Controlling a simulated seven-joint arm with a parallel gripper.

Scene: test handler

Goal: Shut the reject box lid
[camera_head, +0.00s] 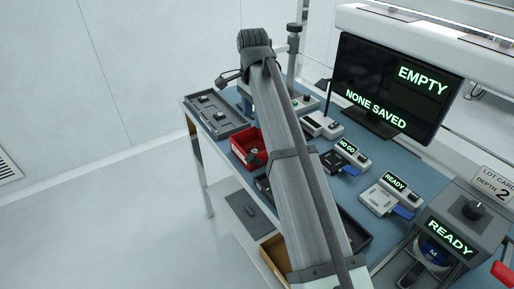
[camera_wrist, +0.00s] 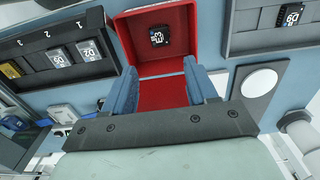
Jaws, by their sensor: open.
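The red reject box (camera_head: 250,141) stands at the left part of the blue bench in the head view, partly hidden behind my arm. In the wrist view the red box (camera_wrist: 187,22) is open at the top centre, and a dark chip (camera_wrist: 159,36) shows inside it. A flat red panel (camera_wrist: 160,94) shows below it, between my fingers; it looks like the lid, folded open, but I cannot tell for sure. My gripper (camera_wrist: 162,82) is open, with one blue finger on each side of this panel and nothing held. Whether the fingers touch it is unclear.
A grey tray (camera_wrist: 22,47) with numbered slots and chips lies left of the box. Another dark tray (camera_wrist: 238,42) lies right, above a plate with a white disc (camera_wrist: 259,82). Testers (camera_head: 394,190) and a monitor (camera_head: 352,82) stand right of my arm.

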